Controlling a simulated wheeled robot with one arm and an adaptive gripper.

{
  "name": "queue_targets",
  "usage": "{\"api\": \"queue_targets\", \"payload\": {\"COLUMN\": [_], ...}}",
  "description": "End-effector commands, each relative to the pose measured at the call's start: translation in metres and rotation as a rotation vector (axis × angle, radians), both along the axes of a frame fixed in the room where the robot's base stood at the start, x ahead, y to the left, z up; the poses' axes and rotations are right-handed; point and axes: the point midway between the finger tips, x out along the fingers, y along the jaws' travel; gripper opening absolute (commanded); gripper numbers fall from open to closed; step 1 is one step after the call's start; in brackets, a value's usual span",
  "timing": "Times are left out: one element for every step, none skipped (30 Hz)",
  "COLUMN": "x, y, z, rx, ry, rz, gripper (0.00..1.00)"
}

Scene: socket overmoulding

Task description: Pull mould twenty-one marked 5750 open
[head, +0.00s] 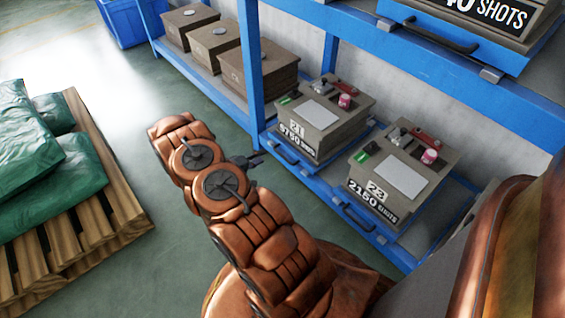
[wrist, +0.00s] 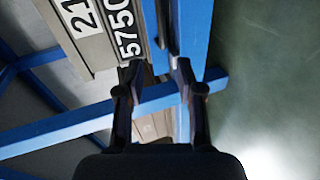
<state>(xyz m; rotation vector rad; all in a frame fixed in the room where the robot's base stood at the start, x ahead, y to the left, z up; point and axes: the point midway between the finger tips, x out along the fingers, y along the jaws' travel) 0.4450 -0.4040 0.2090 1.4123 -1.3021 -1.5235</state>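Mould twenty-one (head: 325,118) is a grey-brown box marked 21 and 5750 SHOTS, sitting on a blue pull-out tray in the lower shelf bay. The tray has a dark bar handle (head: 284,152) at its front. My gripper (head: 254,162) is just left of that handle, partly hidden by my arm. In the wrist view, my gripper (wrist: 157,72) has its two fingers apart with a gap between them. The mould (wrist: 95,35) shows at the upper left there, its labels turned sideways. I cannot tell whether the handle lies between the fingers.
A second mould (head: 402,172), marked 23 and 2150 SHOTS, sits on its own tray to the right. A blue shelf post (head: 250,65) rises beside mould twenty-one. A pallet (head: 110,190) with green sacks (head: 30,140) stands at left. Open floor (head: 140,95) lies between.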

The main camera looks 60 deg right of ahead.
Motion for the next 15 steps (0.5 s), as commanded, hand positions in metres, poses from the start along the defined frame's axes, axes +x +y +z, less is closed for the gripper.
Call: {"api": "queue_targets", "payload": {"x": [-0.012, -0.017, -0.023, -0.027, -0.03, -0.033, -0.035, -0.036, -0.038, -0.038, -0.039, -0.04, -0.04, -0.041, -0.043], "y": [-0.003, -0.004, -0.006, -0.006, -0.007, -0.008, -0.008, -0.009, -0.01, -0.012, -0.014, -0.017, -0.019, -0.022, -0.026], "z": [-0.013, -0.014, -0.016, -0.016, -0.017, -0.018, -0.018, -0.019, -0.019, -0.019, -0.02, -0.02, -0.021, -0.022, -0.023], "rx": [-0.019, -0.031, -0.045, -0.054, -0.059, -0.065, -0.067, -0.069, -0.071, -0.072, -0.071, -0.071, -0.071, -0.071, -0.071], "ry": [0.032, 0.05, 0.069, 0.08, 0.09, 0.1, 0.105, 0.109, 0.112, 0.112, 0.112, 0.111, 0.111, 0.111, 0.111], "rz": [-0.017, -0.025, -0.035, -0.04, -0.045, -0.051, -0.053, -0.055, -0.057, -0.057, -0.058, -0.058, -0.058, -0.058, -0.058], "gripper": [0.37, 0.37, 0.37, 0.37, 0.37, 0.37, 0.37, 0.37, 0.37, 0.37, 0.37, 0.37, 0.37, 0.37, 0.37]}}
